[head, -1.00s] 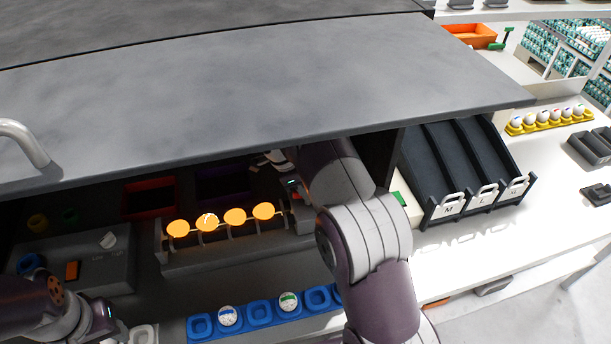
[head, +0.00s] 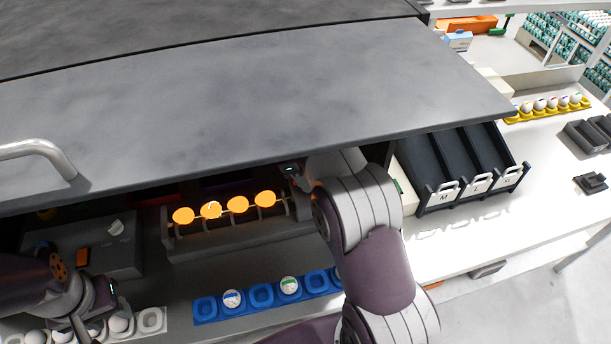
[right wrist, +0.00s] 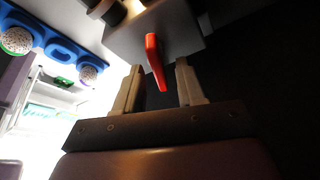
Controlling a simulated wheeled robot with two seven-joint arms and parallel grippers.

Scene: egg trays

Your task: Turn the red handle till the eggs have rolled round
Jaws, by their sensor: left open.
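The red handle (right wrist: 154,62) hangs from a grey block in the right wrist view. My right gripper (right wrist: 157,82) is open, one finger on each side of the handle, with gaps visible. In the head view the handle is hidden behind my right arm and the hood. Several eggs (head: 238,205) glow orange in a row on the grey roller unit (head: 240,240) under the hood. My left gripper (head: 88,325) is open at the lower left, above a white tray (head: 152,320) with white eggs.
The grey hood (head: 230,100) overhangs the roller unit. A blue tray (head: 262,296) with two marked eggs lies in front. A grey control box (head: 110,250) stands left. Black sorting chutes (head: 455,165) and a yellow egg tray (head: 548,110) are at the right.

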